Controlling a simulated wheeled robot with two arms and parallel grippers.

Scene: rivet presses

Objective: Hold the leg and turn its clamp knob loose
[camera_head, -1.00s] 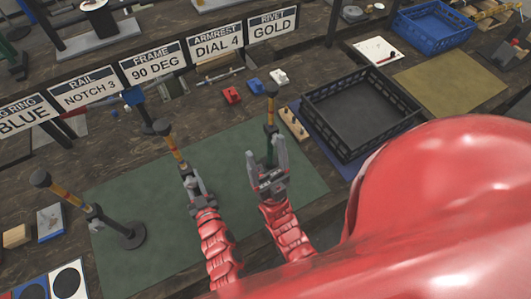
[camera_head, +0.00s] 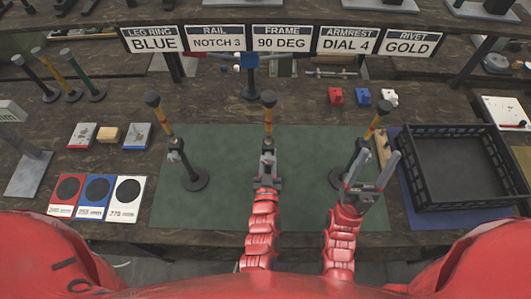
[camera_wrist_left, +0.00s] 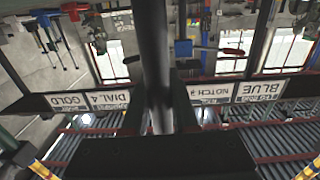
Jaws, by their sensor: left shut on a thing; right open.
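Three upright legs with black caps, yellow-orange bands and dark lower tubes stand on the green mat (camera_head: 225,212). My left gripper (camera_head: 267,160) is shut on the middle leg (camera_head: 268,118), which also runs between the fingers in the left wrist view (camera_wrist_left: 154,50). Its clamp knob cannot be made out behind the gripper. The left leg (camera_head: 167,125) stands apart on a round base, with a small grey clamp knob (camera_head: 174,156) on its side. My right gripper (camera_head: 376,170) is open and empty, in front of the right leg (camera_head: 373,125), partly covering it.
A black crate (camera_head: 410,170) stands on a blue mat at the right. Small red, blue and white blocks (camera_head: 362,96) lie behind. Signs (camera_head: 282,42) hang along the back. Size cards (camera_head: 95,196) lie at the left. The mat is clear between the left and middle legs.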

